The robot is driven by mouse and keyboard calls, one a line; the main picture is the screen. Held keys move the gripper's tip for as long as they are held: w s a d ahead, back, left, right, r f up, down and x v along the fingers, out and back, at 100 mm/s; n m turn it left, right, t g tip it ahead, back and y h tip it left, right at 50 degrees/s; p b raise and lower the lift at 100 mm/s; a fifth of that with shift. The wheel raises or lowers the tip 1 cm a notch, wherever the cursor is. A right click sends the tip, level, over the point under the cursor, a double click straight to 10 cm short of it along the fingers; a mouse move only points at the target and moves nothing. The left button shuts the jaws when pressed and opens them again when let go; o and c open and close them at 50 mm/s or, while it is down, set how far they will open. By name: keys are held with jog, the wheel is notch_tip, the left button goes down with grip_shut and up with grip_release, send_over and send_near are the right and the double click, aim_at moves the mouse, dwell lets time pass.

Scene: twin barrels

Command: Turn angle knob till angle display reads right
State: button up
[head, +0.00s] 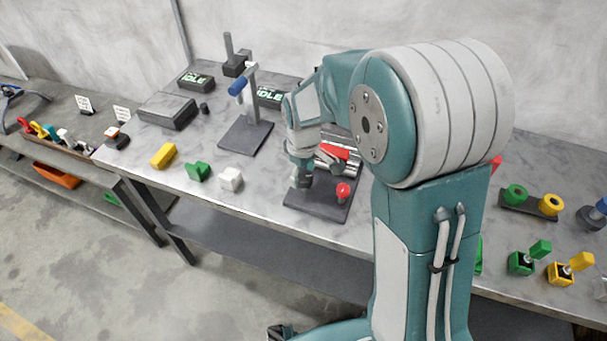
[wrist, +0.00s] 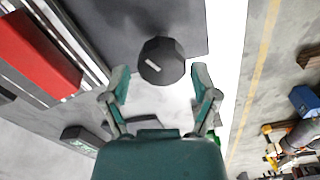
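A dark faceted knob (wrist: 162,62) with a white pointer line shows in the wrist view, on a dark base plate (head: 320,205). My gripper (wrist: 160,80) is open, with one finger on each side of the knob's near edge; I cannot tell whether they touch it. In the head view my gripper (head: 303,178) points down over the plate and hides most of the knob. Two displays, one at the back left (head: 197,80) and one behind the plate (head: 270,96), show green text reading IDLE. Which is the angle display is unclear.
A red block (head: 335,152) on metal rails and a red ball handle (head: 343,190) are close to my gripper. A post stand (head: 245,135) with a blue handle is to the left.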

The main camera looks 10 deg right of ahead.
aim_at(304, 176)
jog(key=shift+s+f, duration=0.1)
dwell(0.3)
notch_tip(304, 176, up, 12)
dwell(0.4)
jog(key=shift+f, duration=0.1)
notch_tip(304, 176, down, 12)
jog(key=m, duration=0.4)
jog(key=shift+s, duration=0.1)
dwell(0.4)
jog(key=shift+d, duration=0.1)
jog(key=c, duration=1.1)
